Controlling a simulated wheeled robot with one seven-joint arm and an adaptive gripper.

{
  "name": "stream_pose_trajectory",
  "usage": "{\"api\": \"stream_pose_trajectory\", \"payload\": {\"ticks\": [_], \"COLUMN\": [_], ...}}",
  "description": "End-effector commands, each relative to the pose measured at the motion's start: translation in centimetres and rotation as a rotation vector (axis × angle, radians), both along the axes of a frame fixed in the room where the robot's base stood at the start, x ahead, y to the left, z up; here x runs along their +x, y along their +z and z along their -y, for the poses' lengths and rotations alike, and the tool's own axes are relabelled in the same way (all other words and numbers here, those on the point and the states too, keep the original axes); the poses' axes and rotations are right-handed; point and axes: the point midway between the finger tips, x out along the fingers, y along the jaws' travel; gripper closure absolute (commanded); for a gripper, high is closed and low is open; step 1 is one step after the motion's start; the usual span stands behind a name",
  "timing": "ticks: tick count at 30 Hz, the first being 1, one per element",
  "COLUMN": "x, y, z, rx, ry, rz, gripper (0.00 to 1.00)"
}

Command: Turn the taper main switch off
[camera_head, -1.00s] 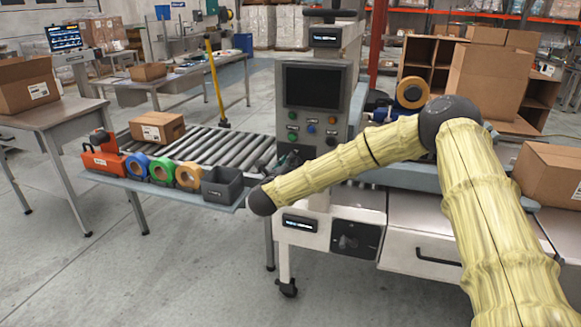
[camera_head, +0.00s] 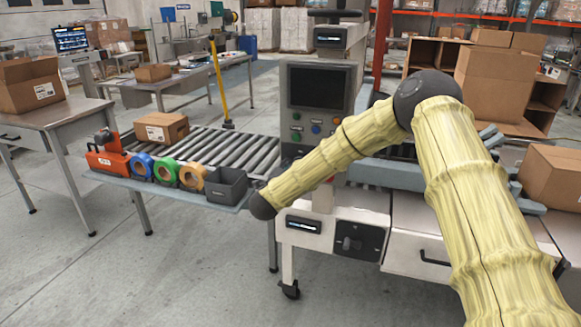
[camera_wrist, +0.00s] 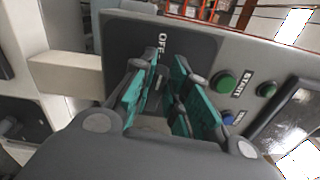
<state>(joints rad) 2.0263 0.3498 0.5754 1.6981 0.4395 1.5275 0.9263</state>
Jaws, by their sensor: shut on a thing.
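The taper's grey control box (camera_head: 352,75) stands mid-view, with a dark screen and coloured buttons. In the wrist view, the main switch's black plate (camera_wrist: 125,30) carries a white OFF label. My gripper (camera_wrist: 160,68), with teal finger pads, is at this plate beside the label, its fingers closed around the switch handle. The handle is mostly hidden between the pads, so its exact angle cannot be told. In the head view my forearm and its dark wrist joint lie in front of the machine, and the gripper is largely hidden.
A green START button (camera_wrist: 222,82) and a blue button (camera_wrist: 228,117) sit close beside my fingers. Another black plate with a knob (camera_head: 350,243) is lower down.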

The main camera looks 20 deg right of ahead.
Motion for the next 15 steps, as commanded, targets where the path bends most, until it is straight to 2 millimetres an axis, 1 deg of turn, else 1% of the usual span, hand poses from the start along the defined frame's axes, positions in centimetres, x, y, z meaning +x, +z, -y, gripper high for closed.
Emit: {"api": "stream_pose_trajectory", "payload": {"ticks": [6,15], "x": [-0.10,-0.11], "y": [-0.43,-0.59], "z": [-0.07,-0.04], "rx": [-0.076,-0.114], "ry": [0.000,0.000], "rz": [-0.055,-0.082], "gripper": [1.00,1.00]}}
